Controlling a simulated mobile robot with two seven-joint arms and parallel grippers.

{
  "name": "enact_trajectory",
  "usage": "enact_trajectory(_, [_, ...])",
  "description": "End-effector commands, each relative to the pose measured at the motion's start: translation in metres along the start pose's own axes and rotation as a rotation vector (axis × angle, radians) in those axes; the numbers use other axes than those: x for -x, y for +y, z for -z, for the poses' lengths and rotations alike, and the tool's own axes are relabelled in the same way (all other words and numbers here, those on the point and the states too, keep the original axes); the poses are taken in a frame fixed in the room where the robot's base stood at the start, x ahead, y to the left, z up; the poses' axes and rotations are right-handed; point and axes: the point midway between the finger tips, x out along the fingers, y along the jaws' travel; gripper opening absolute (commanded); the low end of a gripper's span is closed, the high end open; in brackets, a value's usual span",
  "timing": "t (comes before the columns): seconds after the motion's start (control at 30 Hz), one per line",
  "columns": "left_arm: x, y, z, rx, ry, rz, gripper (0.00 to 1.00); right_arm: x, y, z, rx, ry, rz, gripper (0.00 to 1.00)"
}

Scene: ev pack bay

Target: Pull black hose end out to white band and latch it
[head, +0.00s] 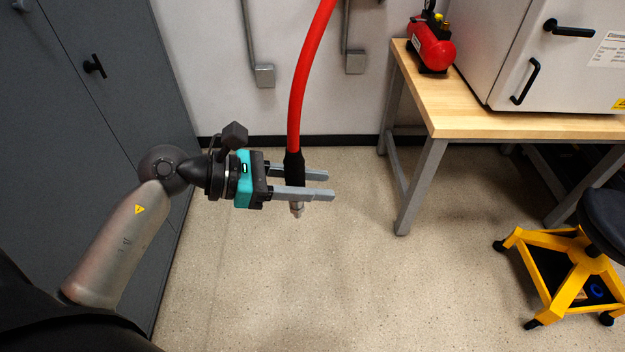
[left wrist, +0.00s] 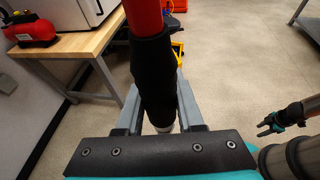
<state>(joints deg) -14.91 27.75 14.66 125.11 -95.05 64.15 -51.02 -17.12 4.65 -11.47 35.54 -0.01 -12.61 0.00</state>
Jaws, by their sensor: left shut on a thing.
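A red hose (head: 309,60) hangs from above and ends in a black sleeve (head: 294,165) with a pale metal tip (head: 296,210) below it. My left gripper (head: 331,185) points right and is shut on this black hose end, one finger on each side. The tip sticks out below the fingers, clear of the floor. In the left wrist view the black sleeve (left wrist: 153,75) stands between the fingers. My right gripper (left wrist: 266,127) shows small at the right of that view, its fingers apart and empty. No white band or latch is seen in these frames.
A wooden bench (head: 470,118) with a grey cabinet (head: 545,50) and a red compressor (head: 431,50) stands at the right. A yellow wheeled stool (head: 560,270) is at the lower right. Grey lockers (head: 120,110) stand close on the left. The middle floor is clear.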

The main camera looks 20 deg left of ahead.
Motion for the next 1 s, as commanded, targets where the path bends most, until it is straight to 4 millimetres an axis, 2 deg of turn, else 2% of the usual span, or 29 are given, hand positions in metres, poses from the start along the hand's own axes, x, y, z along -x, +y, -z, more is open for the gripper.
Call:
enact_trajectory(0.17, [-0.001, 0.002, -0.003, 0.002, 0.000, -0.002, 0.00, 0.003, 0.001, 0.004, 0.000, 0.005, -0.001, 0.50])
enact_trajectory(0.37, [-0.015, 0.016, -0.029, 0.011, -0.005, -0.028, 0.00, 0.029, 0.001, 0.005, 0.000, 0.005, 0.000, 0.50])
enact_trajectory(0.7, [-0.070, 0.044, -0.104, 0.020, -0.008, -0.061, 0.00, 0.093, 0.001, 0.009, 0.000, 0.001, 0.000, 0.50])
enact_trajectory(1.0, [-0.127, 0.047, -0.187, 0.010, -0.007, -0.037, 0.00, 0.145, 0.002, 0.012, -0.001, -0.002, 0.001, 0.50])
